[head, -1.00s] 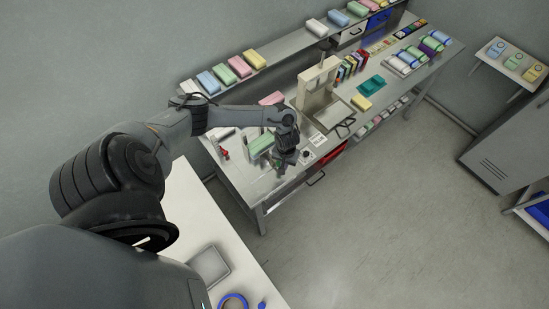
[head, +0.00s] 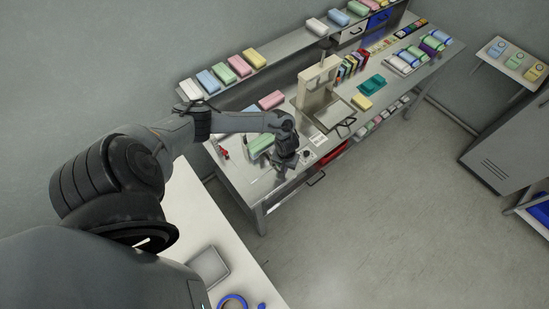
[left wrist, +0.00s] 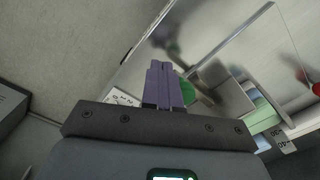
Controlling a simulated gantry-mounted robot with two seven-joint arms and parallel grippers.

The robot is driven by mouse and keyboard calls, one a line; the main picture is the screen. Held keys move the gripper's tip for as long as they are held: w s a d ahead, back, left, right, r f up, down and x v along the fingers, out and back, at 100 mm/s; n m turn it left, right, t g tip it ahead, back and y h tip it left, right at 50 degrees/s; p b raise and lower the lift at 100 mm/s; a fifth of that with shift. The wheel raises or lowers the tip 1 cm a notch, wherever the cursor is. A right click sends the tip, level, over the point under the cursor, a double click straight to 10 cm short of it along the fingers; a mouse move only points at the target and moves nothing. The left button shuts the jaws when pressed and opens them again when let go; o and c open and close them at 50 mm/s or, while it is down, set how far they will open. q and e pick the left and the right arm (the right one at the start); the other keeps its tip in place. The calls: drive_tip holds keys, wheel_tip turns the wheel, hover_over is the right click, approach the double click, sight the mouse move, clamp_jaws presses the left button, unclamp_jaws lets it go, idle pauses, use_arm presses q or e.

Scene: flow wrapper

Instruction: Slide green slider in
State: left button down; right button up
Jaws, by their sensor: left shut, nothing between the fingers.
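My left gripper (head: 285,172) is over the near end of the steel workbench, to the right of a light green block (head: 259,147). In the left wrist view its two purple-grey fingers (left wrist: 165,84) are together with nothing between them. A green rounded part (left wrist: 196,90), perhaps the green slider, shows just right of and partly behind the fingers. I cannot tell whether they touch it. In the head view the gripper hides this part. My right gripper is not in view.
A red knob (head: 224,154) stands at the bench's left end; it also shows in the left wrist view (left wrist: 318,88). A beige press frame (head: 316,85) stands farther along the bench. A shelf (head: 222,88) with several coloured blocks runs behind.

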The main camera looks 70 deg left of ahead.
use_arm(q)
drive_tip(key=shift+a, duration=0.2)
idle(0.4)
drive_tip(key=shift+s+a, duration=0.15)
drive_tip(key=shift+a, duration=0.35)
drive_tip(key=shift+s+a, duration=0.15)
drive_tip(key=shift+a, duration=0.35)
drive_tip(key=shift+s+a, duration=0.15)
drive_tip(key=shift+a, duration=0.45)
drive_tip(key=shift+s+a, duration=0.15)
drive_tip(key=shift+a, duration=0.45)
drive_tip(key=shift+s+a, duration=0.1)
drive_tip(key=shift+a, duration=0.2)
drive_tip(key=shift+d+p, duration=0.1)
drive_tip(key=shift+p, duration=0.2)
drive_tip(key=shift+d+p, duration=0.2)
drive_tip(key=shift+p, duration=0.1)
drive_tip(key=shift+d, duration=0.15)
drive_tip(key=shift+d, duration=0.1)
